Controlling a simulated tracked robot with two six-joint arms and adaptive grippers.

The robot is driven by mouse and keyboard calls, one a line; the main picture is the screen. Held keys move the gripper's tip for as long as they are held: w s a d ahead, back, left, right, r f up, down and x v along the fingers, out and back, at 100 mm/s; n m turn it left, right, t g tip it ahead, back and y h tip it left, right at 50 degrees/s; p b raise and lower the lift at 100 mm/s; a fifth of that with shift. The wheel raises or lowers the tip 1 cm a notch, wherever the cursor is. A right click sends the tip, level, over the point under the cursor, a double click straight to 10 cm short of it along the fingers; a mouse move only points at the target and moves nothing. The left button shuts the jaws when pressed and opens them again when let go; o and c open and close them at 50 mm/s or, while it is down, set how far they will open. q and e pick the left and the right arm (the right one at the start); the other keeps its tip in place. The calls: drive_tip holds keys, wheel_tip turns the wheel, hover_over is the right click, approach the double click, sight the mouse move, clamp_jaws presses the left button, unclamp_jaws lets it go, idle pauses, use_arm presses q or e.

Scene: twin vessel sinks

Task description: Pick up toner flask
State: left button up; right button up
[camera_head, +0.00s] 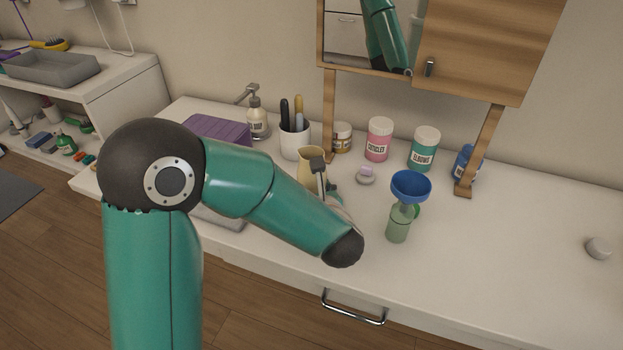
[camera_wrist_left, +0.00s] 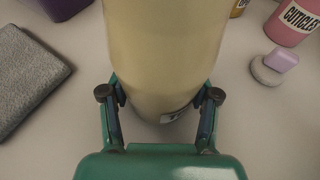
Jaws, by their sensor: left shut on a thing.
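A pale beige flask (camera_wrist_left: 165,45), which I take to be the toner flask, stands between the fingers of my left gripper (camera_wrist_left: 160,96). The fingers are shut on its two sides, low on its body. My right gripper is out of view.
A green bottle with a blue funnel (camera_head: 411,186) stands right of my wrist. Behind are a white cup of pens (camera_head: 295,142), a pink jar (camera_head: 379,139) and a teal jar (camera_head: 424,148). A soap bar on a round dish (camera_head: 366,177) lies nearby. The counter's right is mostly clear.

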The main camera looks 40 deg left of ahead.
use_arm(q)
drive_tip(key=shift+c, duration=1.2)
drive_tip(key=shift+r, duration=0.2)
drive_tip(key=shift+r+p, duration=1.8)
drive_tip(key=shift+r, duration=8)
drive_tip(key=shift+w, duration=0.1)
